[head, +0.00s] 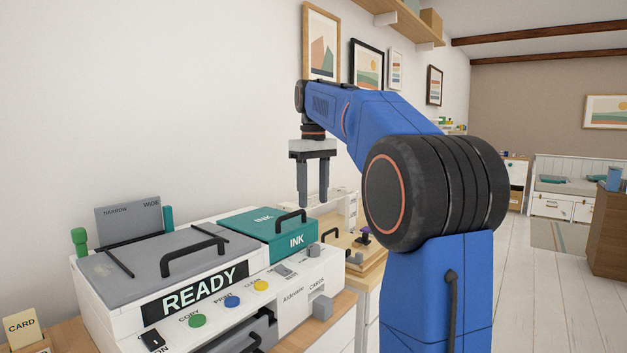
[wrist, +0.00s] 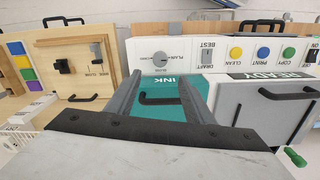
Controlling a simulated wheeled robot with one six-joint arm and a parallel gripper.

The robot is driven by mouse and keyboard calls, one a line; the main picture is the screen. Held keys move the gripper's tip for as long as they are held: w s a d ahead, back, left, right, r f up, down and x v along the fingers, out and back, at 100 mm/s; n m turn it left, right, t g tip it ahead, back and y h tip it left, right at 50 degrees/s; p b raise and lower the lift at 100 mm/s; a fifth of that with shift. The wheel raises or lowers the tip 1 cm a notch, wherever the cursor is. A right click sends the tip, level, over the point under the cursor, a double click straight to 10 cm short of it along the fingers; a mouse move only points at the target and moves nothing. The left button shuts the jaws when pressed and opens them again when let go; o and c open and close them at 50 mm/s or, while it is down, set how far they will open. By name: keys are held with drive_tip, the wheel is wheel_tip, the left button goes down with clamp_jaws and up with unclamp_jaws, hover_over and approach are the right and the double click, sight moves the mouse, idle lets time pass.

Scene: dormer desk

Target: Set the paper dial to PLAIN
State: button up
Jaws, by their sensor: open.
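The paper dial (wrist: 160,57) is a small round light knob on the printer's white front panel in the wrist view, beside small PLAIN and CARD lettering. Its pointer is too small to read. In the head view a small grey knob (head: 313,250) at the right end of the panel appears to be the same dial. My gripper (head: 313,203) hangs above the printer's right end, fingers pointing down, open and empty. In the wrist view its two fingers (wrist: 160,82) stand apart over the teal INK cover (wrist: 172,88), clear of the dial.
The READY display (head: 195,290), coloured buttons and DRAFT/BEST switch (wrist: 208,56) lie along the panel beside the dial. The INK cover's black handle (head: 290,222) sticks up below my gripper. A wooden box (wrist: 70,62) with knobs and handles stands beyond the printer.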

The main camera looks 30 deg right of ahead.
drive_tip(key=shift+r, duration=2.05)
drive_tip(key=s+a+f+m+t, duration=0.1)
drive_tip(key=s+a+f, duration=0.45)
drive_tip(key=s, duration=0.25)
drive_tip(key=s+a+f+t, duration=0.1)
drive_tip(key=s+a+f, duration=0.4)
drive_tip(key=s+f, duration=0.2)
drive_tip(key=s+a+f+t, duration=0.1)
drive_tip(key=s+a+f, duration=0.1)
drive_tip(key=s+f, duration=0.5)
drive_tip(key=s+a+f+m+t, duration=0.1)
drive_tip(key=s+a+f, duration=0.2)
drive_tip(key=s+f, duration=0.5)
wheel_tip(320, 180, down, 6)
drive_tip(key=shift+s+f+t, duration=0.1)
drive_tip(key=shift+s+t, duration=0.2)
drive_tip(key=shift+t, duration=0.1)
drive_tip(key=shift+a, duration=0.1)
